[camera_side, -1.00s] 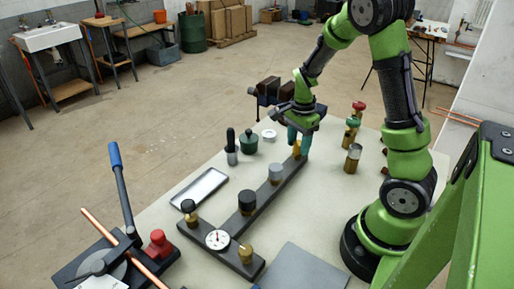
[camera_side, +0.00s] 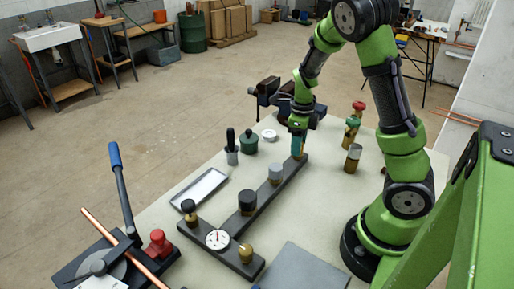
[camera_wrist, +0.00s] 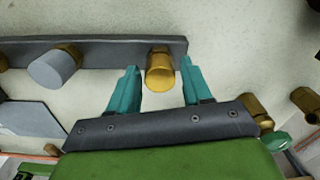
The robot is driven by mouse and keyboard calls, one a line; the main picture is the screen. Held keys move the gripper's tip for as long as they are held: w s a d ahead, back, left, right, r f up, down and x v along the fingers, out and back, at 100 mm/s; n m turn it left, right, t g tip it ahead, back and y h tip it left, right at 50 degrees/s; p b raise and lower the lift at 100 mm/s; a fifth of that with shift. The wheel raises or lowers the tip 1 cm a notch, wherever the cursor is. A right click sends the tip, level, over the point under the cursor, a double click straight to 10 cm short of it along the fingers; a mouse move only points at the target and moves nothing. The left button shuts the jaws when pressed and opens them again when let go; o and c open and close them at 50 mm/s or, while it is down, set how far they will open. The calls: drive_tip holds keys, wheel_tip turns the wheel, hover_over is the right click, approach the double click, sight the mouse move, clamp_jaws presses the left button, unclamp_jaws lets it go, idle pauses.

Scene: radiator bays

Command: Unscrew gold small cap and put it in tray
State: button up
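A gold cap (camera_wrist: 160,76) stands at the far end of the dark bar (camera_wrist: 110,51). In the wrist view it lies between the two teal fingers of my gripper (camera_wrist: 159,72), with a gap on each side, so the gripper is open. In the side view my gripper (camera_side: 298,143) points down over that end of the bar (camera_side: 228,227), and its fingers hide the cap. Another gold cap (camera_side: 246,252) sits on the near crosspiece, beside the gauge. A shallow pale tray (camera_side: 176,202) lies left of the bar and looks empty.
Grey (camera_side: 276,173) and black (camera_side: 248,202) caps stand along the bar, and a white gauge (camera_side: 217,240) nearer. Brass valves (camera_side: 353,158) stand right of my gripper, a vise (camera_side: 266,93) behind.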

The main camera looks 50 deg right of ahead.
clamp_jaws()
drive_tip(key=n, duration=2.8)
drive_tip(key=shift+r, duration=2.6)
